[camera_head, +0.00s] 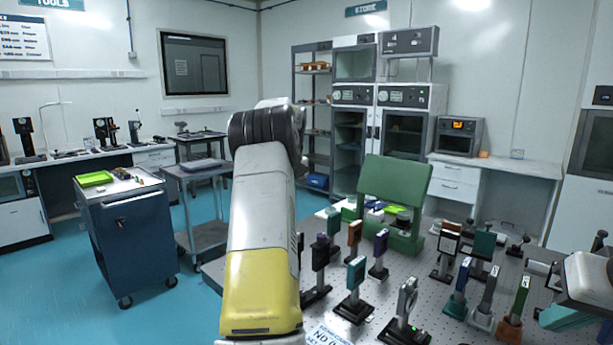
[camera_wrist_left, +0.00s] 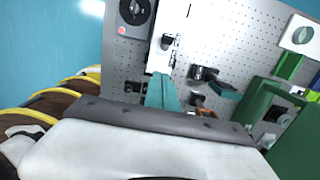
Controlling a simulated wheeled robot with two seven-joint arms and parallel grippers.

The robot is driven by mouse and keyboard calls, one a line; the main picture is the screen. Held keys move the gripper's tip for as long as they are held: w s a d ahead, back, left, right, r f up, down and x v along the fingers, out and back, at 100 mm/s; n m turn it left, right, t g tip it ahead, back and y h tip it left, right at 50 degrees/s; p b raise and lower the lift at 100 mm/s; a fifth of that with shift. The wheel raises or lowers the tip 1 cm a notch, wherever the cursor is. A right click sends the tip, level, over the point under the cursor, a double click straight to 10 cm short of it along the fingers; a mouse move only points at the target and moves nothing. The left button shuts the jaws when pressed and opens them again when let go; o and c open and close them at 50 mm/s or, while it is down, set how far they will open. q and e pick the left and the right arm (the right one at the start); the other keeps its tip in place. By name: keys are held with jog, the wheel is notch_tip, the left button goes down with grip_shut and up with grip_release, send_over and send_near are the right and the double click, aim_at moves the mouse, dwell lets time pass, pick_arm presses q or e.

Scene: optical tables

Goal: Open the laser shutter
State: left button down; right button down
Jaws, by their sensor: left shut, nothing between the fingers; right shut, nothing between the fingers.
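No part is clearly recognisable as the laser shutter. In the head view, a grey upright mount with a round opening (camera_head: 407,298) stands on a dark base with a small green light at the front of the optical table (camera_head: 455,318). In the left wrist view, a dark grey device with a round face and an orange-red spot (camera_wrist_left: 133,14) is at the top. My left gripper (camera_wrist_left: 162,92) shows there as teal fingers, shut and empty over the perforated tabletop. My right gripper (camera_head: 568,318) is at the head view's right edge, shut and empty. My left arm hides the table's left part.
Several post-mounted optics, such as a teal one (camera_head: 355,273) and a purple one (camera_head: 379,252), crowd the table. A green stand (camera_head: 394,185) rises at its back. A printed label (camera_head: 328,338) lies at the front. A blue cart (camera_head: 128,235) stands on the floor left.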

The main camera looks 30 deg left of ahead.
pick_arm(q)
notch_tip(320, 180, up, 8)
jog(key=a, duration=0.2)
jog(key=shift+w+a, duration=0.15)
jog(key=shift+w, duration=0.3)
jog(key=shift+r, duration=0.15)
jog(key=s+d+r+n+t, duration=0.1)
jog(key=s+d+r+n, duration=0.25)
jog(key=d, duration=0.25)
jog(key=s+d+r+n+t+h, duration=0.1)
jog(key=s+d+r+n, duration=0.2)
jog(key=d, duration=0.4)
jog(key=s+d+r+n+t, duration=0.1)
jog(key=s+d+r+n, duration=0.1)
jog(key=s+d+n, duration=0.3)
jog(key=s+d+f+n+t, duration=0.1)
jog(key=s+d+f+n, duration=0.2)
jog(key=s, duration=0.4)
jog(key=s+d+f+n+t+h, duration=0.1)
jog(key=s+d+f+n, duration=0.2)
jog(key=s+d+f, duration=0.2)
jog(key=s+d+f+n+h, duration=0.1)
jog(key=s+d+f+n, duration=0.2)
jog(key=s+d, duration=0.4)
jog(key=shift+s+f+t, duration=0.4)
jog(key=shift+s+f, duration=0.4)
jog(key=shift+s, duration=0.25)
jog(key=shift+d, duration=0.1)
